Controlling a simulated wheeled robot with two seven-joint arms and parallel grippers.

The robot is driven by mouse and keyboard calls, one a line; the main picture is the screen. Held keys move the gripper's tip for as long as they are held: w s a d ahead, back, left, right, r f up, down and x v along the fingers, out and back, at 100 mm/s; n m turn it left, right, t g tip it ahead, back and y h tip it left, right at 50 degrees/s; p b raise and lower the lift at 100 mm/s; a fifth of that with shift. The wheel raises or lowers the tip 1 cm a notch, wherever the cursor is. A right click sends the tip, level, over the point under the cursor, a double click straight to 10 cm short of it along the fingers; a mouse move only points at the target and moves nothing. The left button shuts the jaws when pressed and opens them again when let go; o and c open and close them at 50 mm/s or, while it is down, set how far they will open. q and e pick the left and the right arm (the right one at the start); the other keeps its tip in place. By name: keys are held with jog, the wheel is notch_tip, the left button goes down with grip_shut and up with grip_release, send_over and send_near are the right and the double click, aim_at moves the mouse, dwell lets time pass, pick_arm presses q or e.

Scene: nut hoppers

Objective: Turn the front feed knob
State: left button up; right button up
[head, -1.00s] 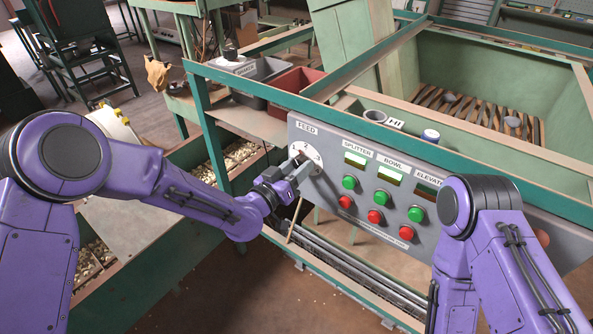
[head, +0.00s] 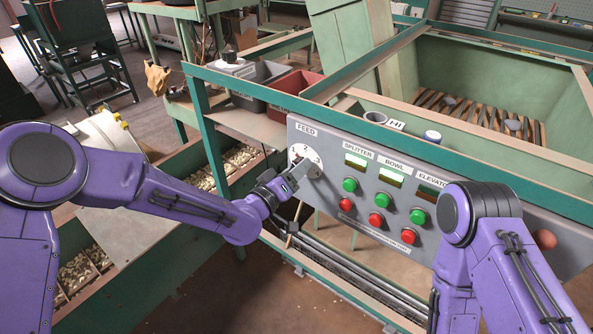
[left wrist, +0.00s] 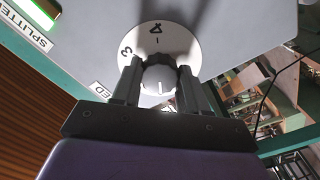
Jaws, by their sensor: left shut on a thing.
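The feed knob (left wrist: 158,72) is a small grey knob on a round white numbered dial (head: 312,152), under the FEED label (head: 306,130) at the left end of the grey control panel. My left gripper (head: 298,172) reaches the dial from the lower left. In the left wrist view its two fingers (left wrist: 158,82) are shut on opposite sides of the knob. The gripper hides the knob in the head view. My right gripper is out of sight.
Green buttons (head: 349,185) and red buttons (head: 346,205) stand right of the dial, close to my left gripper. A green rail (head: 330,120) runs above the panel. A conveyor (head: 340,275) lies below. My right arm is before the panel's right part.

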pick_arm(q)
jog(key=o, duration=1.1)
jog(key=shift+c, duration=0.2)
jog(key=shift+a, duration=0.1)
jog(key=b+v, duration=0.3)
jog(key=v, duration=0.7)
jog(key=shift+s+a, duration=0.15)
jog(key=shift+s, duration=0.1)
